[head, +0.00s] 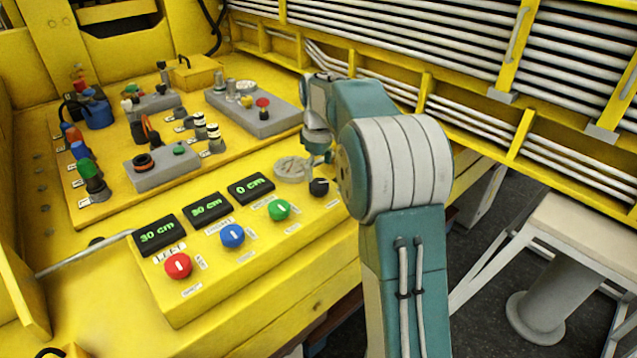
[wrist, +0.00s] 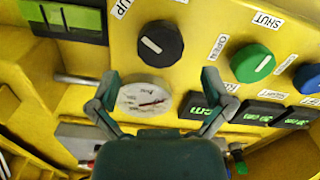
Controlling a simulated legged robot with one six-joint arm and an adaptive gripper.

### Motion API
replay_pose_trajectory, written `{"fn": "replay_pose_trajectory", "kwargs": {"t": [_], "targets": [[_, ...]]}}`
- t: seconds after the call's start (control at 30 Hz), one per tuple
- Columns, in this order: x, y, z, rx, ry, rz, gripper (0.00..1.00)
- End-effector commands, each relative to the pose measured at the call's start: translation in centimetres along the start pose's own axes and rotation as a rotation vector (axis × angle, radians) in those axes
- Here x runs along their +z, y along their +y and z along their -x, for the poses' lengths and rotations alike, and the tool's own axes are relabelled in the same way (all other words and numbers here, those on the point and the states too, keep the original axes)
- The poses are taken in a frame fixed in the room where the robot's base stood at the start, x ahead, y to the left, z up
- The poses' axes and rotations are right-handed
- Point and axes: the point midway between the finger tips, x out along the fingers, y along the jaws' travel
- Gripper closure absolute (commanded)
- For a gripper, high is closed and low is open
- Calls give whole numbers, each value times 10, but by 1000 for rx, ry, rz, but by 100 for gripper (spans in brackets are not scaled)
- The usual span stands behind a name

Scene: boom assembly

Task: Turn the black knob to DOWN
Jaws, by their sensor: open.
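The black knob (wrist: 160,43) is on the yellow panel in the upper middle of the wrist view, with a white line slanting across its face. An "UP" label (wrist: 122,8) is beside it at the upper left; a DOWN label cannot be made out. In the head view the black knob (head: 319,187) is at the right end of the knob row, just below my gripper (head: 318,150). In the wrist view my gripper (wrist: 160,78) is open, its fingers spread wide and pointing toward the knob. Nothing is between them but panel and gauge, and neither finger appears to touch the knob.
A round dial gauge (wrist: 145,98) lies between my fingers in the wrist view. A green knob (wrist: 252,63) is right of the black one. Blue (head: 232,236) and red (head: 178,265) knobs continue the row. Displays (head: 250,189) stand behind. Yellow railing with pipes borders the right.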

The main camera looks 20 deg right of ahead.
Motion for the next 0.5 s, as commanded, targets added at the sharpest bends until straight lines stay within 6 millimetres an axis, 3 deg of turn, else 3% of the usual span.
{"fn": "replay_pose_trajectory", "kwargs": {"t": [0.2,0.5], "targets": [[0,0,-33,-1,-1,0,0],[0,0,-44,0,1,-1,0]]}}
